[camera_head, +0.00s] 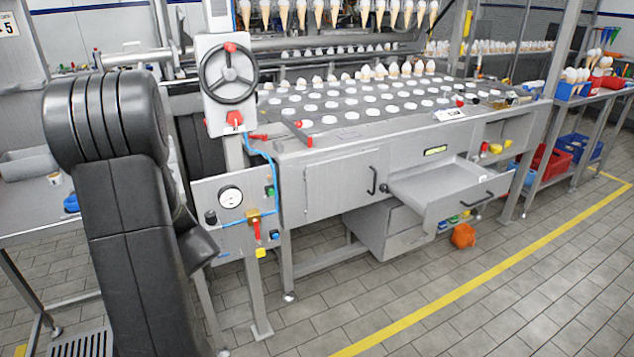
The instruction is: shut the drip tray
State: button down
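The drip tray (432,184) looks to be the shallow grey metal drawer that sticks out of the machine's front, right of centre. It is pulled out, and its inside looks empty. Its front panel carries a dark bar handle (480,204). My black arm fills the left foreground, well to the left of the tray and apart from it. My gripper is not visible.
A closed cabinet door (338,188) is left of the tray. A grey drawer unit (385,230) stands below it, and an orange object (463,236) lies on the floor. A gauge panel (237,212) stands nearer my arm. Tiled floor in front is clear.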

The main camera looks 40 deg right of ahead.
aim_at(440, 189)
jog(key=z, duration=1.55)
jog(key=i+l+z, duration=0.3)
jog(key=i+l, duration=0.25)
jog(key=i+l+z, duration=0.25)
jog(key=i+l, duration=0.45)
jog(key=i, duration=0.15)
jog(key=i+l, duration=0.25)
jog(key=i, duration=0.15)
